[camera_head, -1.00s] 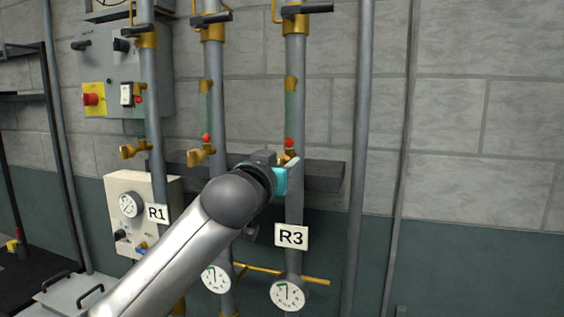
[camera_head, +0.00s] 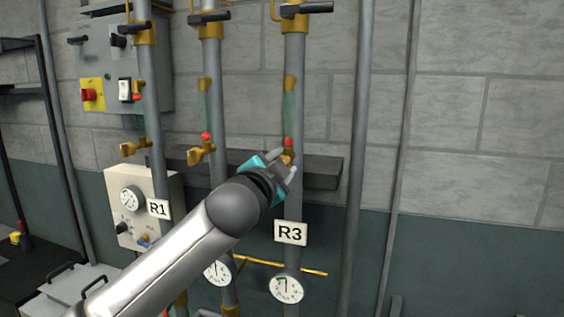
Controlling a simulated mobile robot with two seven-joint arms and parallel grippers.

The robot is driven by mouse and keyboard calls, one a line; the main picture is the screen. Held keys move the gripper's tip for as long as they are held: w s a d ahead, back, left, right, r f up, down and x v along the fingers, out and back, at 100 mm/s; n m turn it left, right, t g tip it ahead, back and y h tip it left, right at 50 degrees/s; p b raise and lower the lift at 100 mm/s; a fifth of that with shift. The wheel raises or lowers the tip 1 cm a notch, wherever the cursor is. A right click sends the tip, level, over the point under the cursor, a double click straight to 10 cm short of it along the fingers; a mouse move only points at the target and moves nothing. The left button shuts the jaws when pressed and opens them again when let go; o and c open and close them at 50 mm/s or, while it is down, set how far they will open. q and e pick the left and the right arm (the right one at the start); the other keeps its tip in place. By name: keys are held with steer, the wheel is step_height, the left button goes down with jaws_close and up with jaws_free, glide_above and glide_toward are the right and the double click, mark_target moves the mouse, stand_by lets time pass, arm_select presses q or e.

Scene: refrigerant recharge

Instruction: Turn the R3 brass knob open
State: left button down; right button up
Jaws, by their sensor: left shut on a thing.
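The R3 pipe (camera_head: 293,110) stands upright with an R3 label (camera_head: 291,232) and a round gauge (camera_head: 286,288) below. A small red tip (camera_head: 288,141) shows just above the R3 brass knob (camera_head: 288,158), which is mostly hidden by my left gripper. My left gripper (camera_head: 285,163) reaches up from the lower left and is shut on the brass knob. Its teal and grey fingers are at the knob, in front of the pipe. How far the knob is turned cannot be told. My right gripper is not in view.
Two similar brass knobs sit on the pipes to the left, one on the middle pipe (camera_head: 201,154) and one on the R1 pipe (camera_head: 135,148). A dark shelf (camera_head: 325,172) runs behind the pipes. A control box (camera_head: 125,75) hangs upper left. Wall space right is clear.

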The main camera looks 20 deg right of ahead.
arm_select(q)
steer(key=m, duration=0.4)
steer(key=shift+m, duration=0.3)
steer(key=shift+f+m, duration=0.1)
steer(key=shift+m, duration=1.3)
steer(key=shift+c, duration=2.3)
jaws_free()
steer(key=shift+s, duration=0.15)
steer(key=b+v, duration=0.4)
steer(key=v, duration=1.1)
steer(key=shift+a, duration=0.1)
